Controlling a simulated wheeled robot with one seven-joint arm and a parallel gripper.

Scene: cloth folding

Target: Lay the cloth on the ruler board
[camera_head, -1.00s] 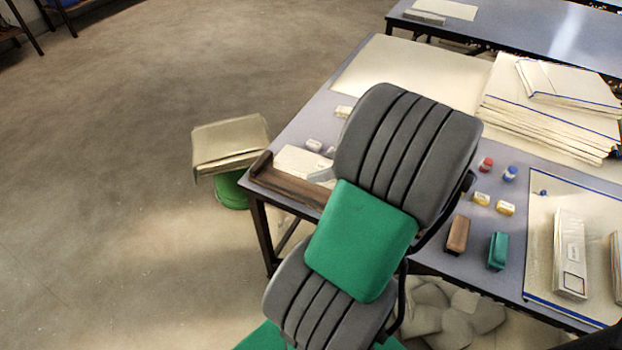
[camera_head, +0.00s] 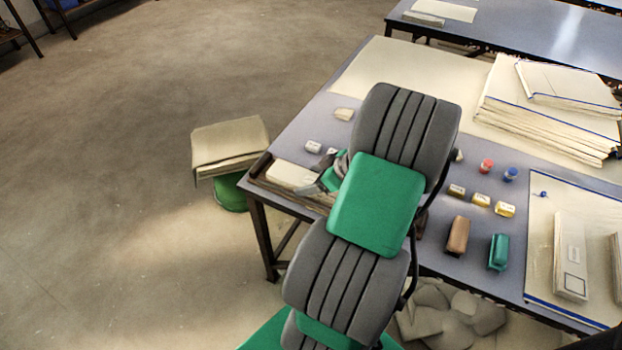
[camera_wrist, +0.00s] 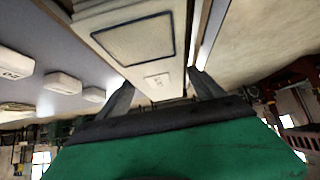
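A long cream block (camera_head: 292,174), with a framed panel and a small label in the wrist view (camera_wrist: 140,42), lies in a brown-edged tray (camera_head: 258,168) at the table's near left corner. I cannot tell whether it is the cloth or part of the ruler board. My gripper (camera_head: 326,182) is low over the tray's right part, partly hidden by my arm. In the wrist view its fingers (camera_wrist: 162,90) stand apart on either side of the block's end, with no clear grip on it. A folded cream cloth-like pile (camera_head: 230,146) rests on a green stool (camera_head: 230,195) left of the table.
Small labelled blocks (camera_head: 313,147) lie close behind the tray. Several coloured blocks, a brown block (camera_head: 458,236) and a green block (camera_head: 499,252) stand right of my arm. Cream sheets (camera_head: 548,122) are stacked at the back right. A blue-edged board (camera_head: 542,225) lies at the right.

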